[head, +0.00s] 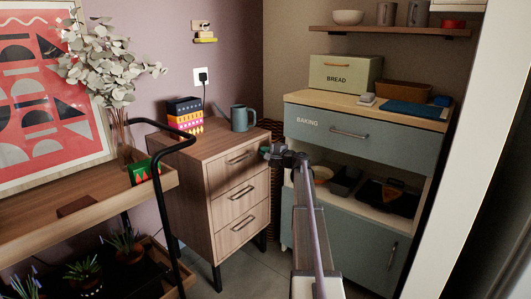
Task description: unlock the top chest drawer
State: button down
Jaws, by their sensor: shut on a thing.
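The wooden chest (178,185) has three drawers and stands on dark legs, left of centre. Its top drawer (226,173) is closed, with a dark bar handle (238,159). My gripper (266,152) is at the chest's upper right front corner, by the right end of the top drawer in the picture. It is small and dark here. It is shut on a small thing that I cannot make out. A lock or key on the drawer cannot be made out. I cannot tell whether the gripper touches the drawer front.
A blue-grey mug (240,118) and patterned boxes (186,116) stand on the chest. A blue-green baking cabinet (345,150) stands close on the right. A trolley (60,215) with a black rail stands at left. A small wall rack (204,33) hangs above.

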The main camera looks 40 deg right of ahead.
jog(key=shift+n, duration=1)
jog(key=c, duration=1.3)
grip_release()
jog(key=shift+s, duration=0.15)
jog(key=v, duration=1)
jog(key=shift+s, duration=0.25)
